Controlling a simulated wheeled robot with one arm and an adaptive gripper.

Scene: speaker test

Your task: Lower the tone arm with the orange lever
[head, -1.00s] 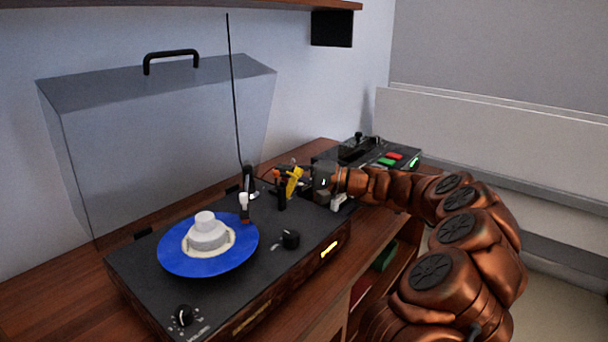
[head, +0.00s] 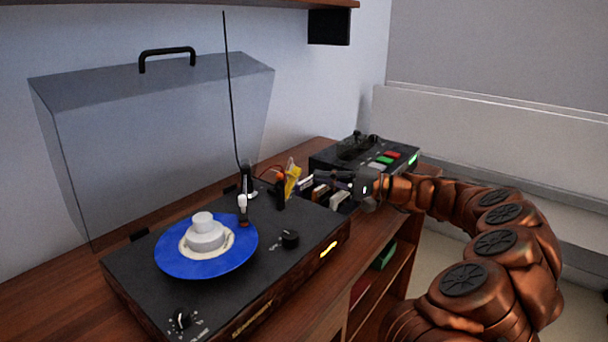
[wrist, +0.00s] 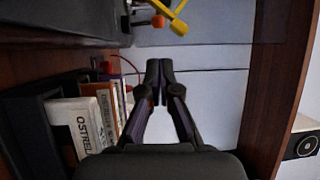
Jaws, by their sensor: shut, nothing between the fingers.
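The black turntable (head: 200,305) carries a blue record (head: 175,263) with a white piece on its centre. The tone arm's white-topped end (head: 242,203) is by the record's right edge; I cannot tell whether it touches. The orange lever tip (head: 277,174) is at the turntable's back right, beside a yellow piece (head: 292,181). In the wrist view, the orange tip (wrist: 158,21) and yellow piece (wrist: 178,26) are at the top. My gripper (head: 318,176) is shut and empty, right of the lever and apart from it. Its fingertips (wrist: 159,68) are together in the wrist view.
A box of sleeves (wrist: 75,125) stands close by my fingers. A black device with coloured buttons (head: 392,155) is behind my gripper. A clear cover (head: 150,130) with a black handle stands at the left. A thin black rod (head: 232,90) rises behind the record.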

